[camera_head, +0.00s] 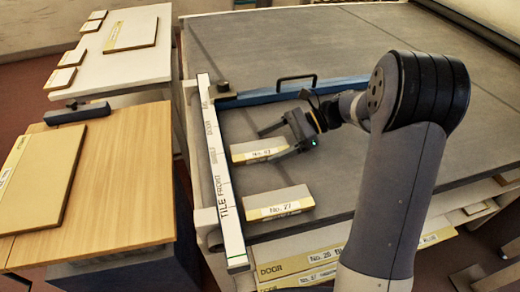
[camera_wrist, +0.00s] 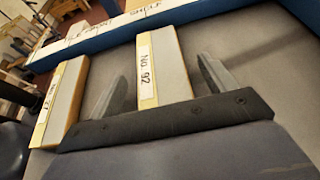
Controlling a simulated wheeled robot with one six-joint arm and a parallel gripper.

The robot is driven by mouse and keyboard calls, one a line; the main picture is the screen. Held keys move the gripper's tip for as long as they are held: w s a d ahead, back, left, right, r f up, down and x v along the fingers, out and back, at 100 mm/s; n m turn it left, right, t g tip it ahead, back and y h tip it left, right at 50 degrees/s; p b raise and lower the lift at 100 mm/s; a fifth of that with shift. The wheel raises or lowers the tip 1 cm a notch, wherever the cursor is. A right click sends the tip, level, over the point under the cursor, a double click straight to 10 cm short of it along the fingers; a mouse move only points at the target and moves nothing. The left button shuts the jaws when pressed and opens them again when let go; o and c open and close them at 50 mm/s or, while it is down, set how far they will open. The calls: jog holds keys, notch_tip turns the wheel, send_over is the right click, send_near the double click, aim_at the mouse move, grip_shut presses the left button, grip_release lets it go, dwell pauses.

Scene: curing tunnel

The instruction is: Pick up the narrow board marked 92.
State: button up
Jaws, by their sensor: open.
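The narrow board marked 92 (camera_head: 246,149) lies on the grey table top beside the long white ruler-like strip. It is pale grey on top, with a cream edge bearing a white label. In the wrist view the board (camera_wrist: 163,68) lies between the two fingers, its label reading No. 92. My gripper (camera_head: 266,145) is open and reaches over the board from the right; it also shows in the wrist view (camera_wrist: 162,68). A gap shows between each finger and the board. The gripper body hides the board's near end. How far the fingertips are above the table is unclear.
A similar board marked 27 (camera_head: 279,202) lies in front, and left of the fingers in the wrist view (camera_wrist: 62,100). The white strip (camera_head: 220,170) and a blue rail (camera_head: 270,97) with a black handle (camera_head: 296,78) border the area. A wooden table (camera_head: 125,190) stands left.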

aim_at(260, 151)
jog(key=shift+x, duration=1.1)
jog(key=c, duration=1.1)
